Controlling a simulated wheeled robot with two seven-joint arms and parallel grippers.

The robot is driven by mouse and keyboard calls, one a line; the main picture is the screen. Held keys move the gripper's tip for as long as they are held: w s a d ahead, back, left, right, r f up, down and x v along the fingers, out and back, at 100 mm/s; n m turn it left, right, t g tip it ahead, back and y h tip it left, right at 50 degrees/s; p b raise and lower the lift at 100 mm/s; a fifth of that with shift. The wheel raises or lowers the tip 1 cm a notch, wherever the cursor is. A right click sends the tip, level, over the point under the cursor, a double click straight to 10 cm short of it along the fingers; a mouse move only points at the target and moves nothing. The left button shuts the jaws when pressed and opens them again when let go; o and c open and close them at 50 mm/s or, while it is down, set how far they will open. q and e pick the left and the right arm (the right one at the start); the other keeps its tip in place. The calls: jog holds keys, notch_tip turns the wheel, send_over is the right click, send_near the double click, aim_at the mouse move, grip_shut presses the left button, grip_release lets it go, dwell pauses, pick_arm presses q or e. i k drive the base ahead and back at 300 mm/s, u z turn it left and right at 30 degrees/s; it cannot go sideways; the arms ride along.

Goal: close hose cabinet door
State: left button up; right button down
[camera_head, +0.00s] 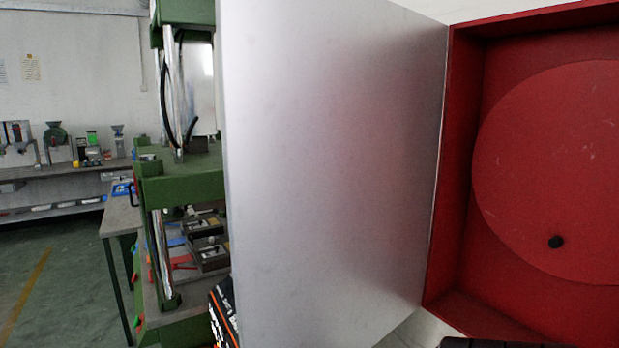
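The hose cabinet (438,285) is a red box on the right, with a large red round hose reel (560,170) inside. Its door (325,170) is a plain grey metal panel that stands wide open. It is joined along the cabinet's left edge and swings out toward me, filling the middle of the view. No fingertips of either gripper show. A black part with orange and white marks (222,312) shows at the door's lower free edge; I cannot tell what it is. Another dark part shows at the bottom right edge, also unclear.
A green press (180,180) with shiny columns stands behind the door on the left. A workbench (60,172) with small machines runs along the far wall. The green floor (70,290) at the lower left is clear.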

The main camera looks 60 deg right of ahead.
aim_at(331, 111)
jog(key=u, duration=0.05)
jog(key=i, duration=2.1)
jog(key=z, duration=3.9)
jog(key=i, duration=0.5)
jog(key=u, duration=0.75)
jog(key=k, duration=0.15)
jog(key=z, duration=0.05)
